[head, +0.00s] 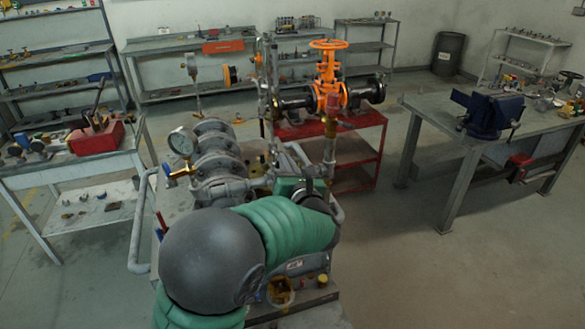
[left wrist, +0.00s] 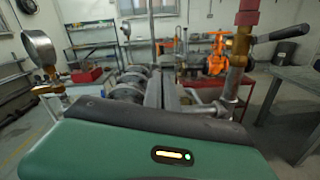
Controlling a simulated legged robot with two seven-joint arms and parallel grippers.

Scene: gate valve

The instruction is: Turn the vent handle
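In the left wrist view a black lever handle (left wrist: 280,34) sticks out to the right from the upright pipe, below a red fitting (left wrist: 248,12). I take it for the vent handle. In the head view the red fitting (head: 333,101) tops the upright pipe, and the handle is too small to make out clearly. My left gripper (head: 288,152) reaches forward, left of this pipe and apart from it. In the left wrist view its grey fingers (left wrist: 163,78) lie close together over the pipework; the gap is unclear. My right gripper is out of view.
A pressure gauge (head: 182,142) and grey flanged pipework (head: 213,150) stand left of my gripper. An orange handwheel valve (head: 328,75) sits on a red stand (head: 355,147) behind. A workbench with a blue vise (head: 488,113) is at right. The floor at front right is clear.

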